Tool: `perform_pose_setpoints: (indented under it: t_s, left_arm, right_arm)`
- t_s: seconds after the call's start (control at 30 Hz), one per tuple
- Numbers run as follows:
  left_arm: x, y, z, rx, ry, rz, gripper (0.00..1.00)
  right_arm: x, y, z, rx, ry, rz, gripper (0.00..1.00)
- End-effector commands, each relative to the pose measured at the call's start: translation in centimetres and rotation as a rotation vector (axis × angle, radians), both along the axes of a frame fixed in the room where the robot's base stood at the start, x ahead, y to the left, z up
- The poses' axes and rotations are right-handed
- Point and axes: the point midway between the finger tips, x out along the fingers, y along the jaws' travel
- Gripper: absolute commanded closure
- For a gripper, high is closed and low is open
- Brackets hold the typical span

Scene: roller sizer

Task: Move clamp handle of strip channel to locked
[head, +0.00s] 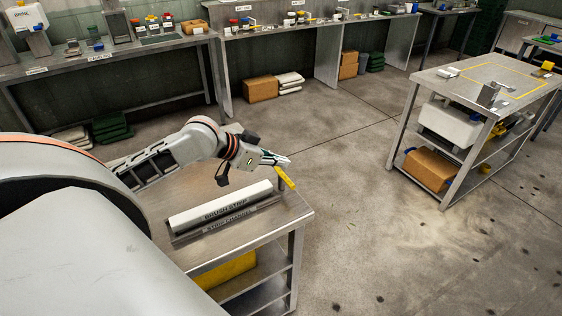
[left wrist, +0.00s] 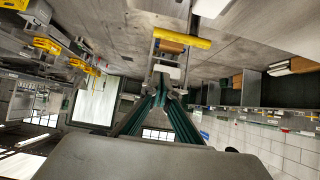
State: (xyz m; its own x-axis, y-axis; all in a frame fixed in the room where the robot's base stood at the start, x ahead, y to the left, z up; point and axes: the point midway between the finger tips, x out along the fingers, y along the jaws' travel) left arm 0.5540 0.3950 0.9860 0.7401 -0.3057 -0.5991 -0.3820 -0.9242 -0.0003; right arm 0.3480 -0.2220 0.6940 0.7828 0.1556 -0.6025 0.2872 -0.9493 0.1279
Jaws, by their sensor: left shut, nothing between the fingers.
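The strip channel (head: 228,226) is a long labelled metal rail on the near bench, with the pale bar labelled brush strip (head: 220,205) lying along it. The yellow clamp handle (head: 285,178) stands out at a slant beyond the channel's right end. It also shows in the left wrist view as a yellow bar (left wrist: 182,39) ahead of the fingers. My left gripper (head: 281,160) is shut and empty, with its tips close to the handle's upper end. I cannot tell whether they touch it. The clamp's base is hard to make out. My right gripper is not in view.
The near bench's metal top (head: 270,232) is bare in front of the channel, with a yellow bin (head: 228,270) on the shelf below. A separate metal table (head: 500,75) stands at the right, and long workbenches line the back. Open floor lies between.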

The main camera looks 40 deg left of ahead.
Motion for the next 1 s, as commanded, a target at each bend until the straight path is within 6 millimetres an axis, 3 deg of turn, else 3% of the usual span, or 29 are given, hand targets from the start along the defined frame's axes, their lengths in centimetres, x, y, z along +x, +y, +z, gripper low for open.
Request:
perform_pose_setpoints:
  t_s: [0.5, 0.7, 1.0]
  left_arm:
    - [5.9, -2.6, -4.8, -0.003, 0.000, 0.000, 1.00]
    - [3.9, -1.7, -6.0, -0.001, 0.003, 0.000, 1.00]
    - [2.6, -1.1, -6.9, 0.001, 0.001, -0.001, 1.00]
  right_arm:
    - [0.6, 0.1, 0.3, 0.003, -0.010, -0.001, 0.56]
    - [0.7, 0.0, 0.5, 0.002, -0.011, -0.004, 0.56]
    - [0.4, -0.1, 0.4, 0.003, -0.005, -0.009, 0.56]
